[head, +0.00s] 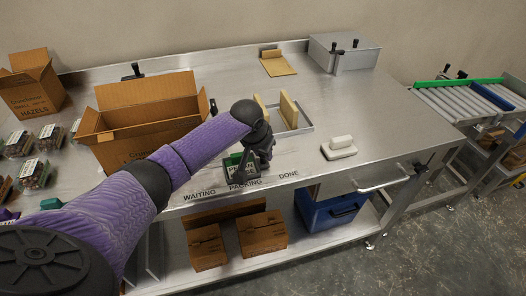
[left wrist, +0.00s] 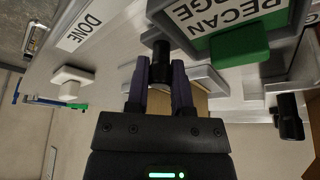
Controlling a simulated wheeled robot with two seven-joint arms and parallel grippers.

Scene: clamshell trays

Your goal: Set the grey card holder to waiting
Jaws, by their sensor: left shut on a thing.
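The grey card holder (head: 241,172) stands at the table's front edge, just behind the printed word PACKING (head: 245,184), the middle of three labels. WAITING (head: 199,195) is to its left and DONE (head: 289,175) to its right. In the left wrist view the card holder (left wrist: 283,48) shows a white card with PECAN on it, partly cut off, and a green block. My left gripper (head: 253,158) reaches down at the holder and partly hides it. In the left wrist view its fingers (left wrist: 160,78) are shut on a black knob (left wrist: 160,58) beside the holder's frame. My right gripper is out of view.
An open cardboard box (head: 150,118) stands left of the holder, behind WAITING. Filled clamshell trays (head: 34,173) lie at far left. A shallow tray with upright tan boards (head: 289,110) is behind the gripper. A white-handled block (head: 339,148) sits right of DONE.

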